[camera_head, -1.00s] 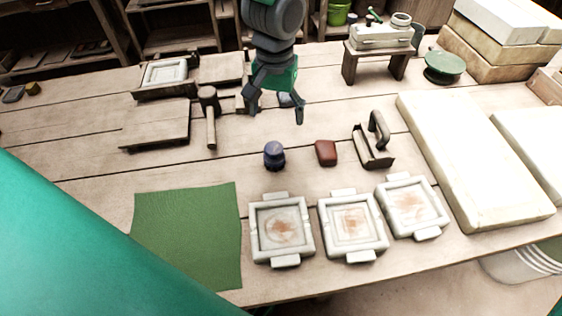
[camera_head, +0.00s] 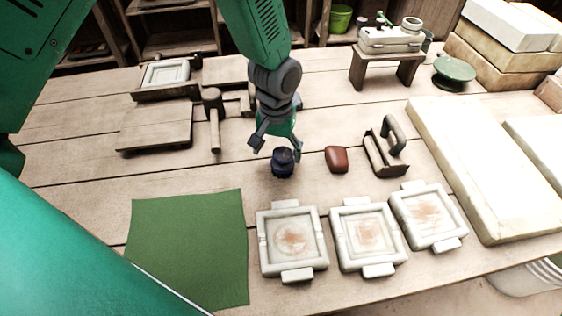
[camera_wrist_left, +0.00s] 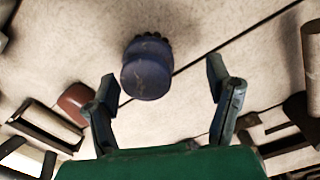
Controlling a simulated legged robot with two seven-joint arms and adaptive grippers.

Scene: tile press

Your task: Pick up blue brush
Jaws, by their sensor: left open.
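The blue brush (camera_head: 283,163) is a small, dark blue, rounded piece standing on the wooden table, behind the row of white moulds. In the left wrist view the blue brush (camera_wrist_left: 147,68) shows a round blue top with dark bristles at one edge. My left gripper (camera_head: 279,150) is open and close to the brush. In the left wrist view its two fingers (camera_wrist_left: 165,88) are spread wide, and the brush lies just beyond the fingertips, nearer the left finger. Nothing is between the fingers. My right gripper does not show.
A red-brown block (camera_head: 336,159) and a dark handled tool (camera_head: 386,148) stand right of the brush. Three white moulds (camera_head: 292,243) and a green cloth (camera_head: 188,246) lie in front. A wooden mallet (camera_head: 214,118) lies to the left. A large pale slab (camera_head: 490,165) fills the right side.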

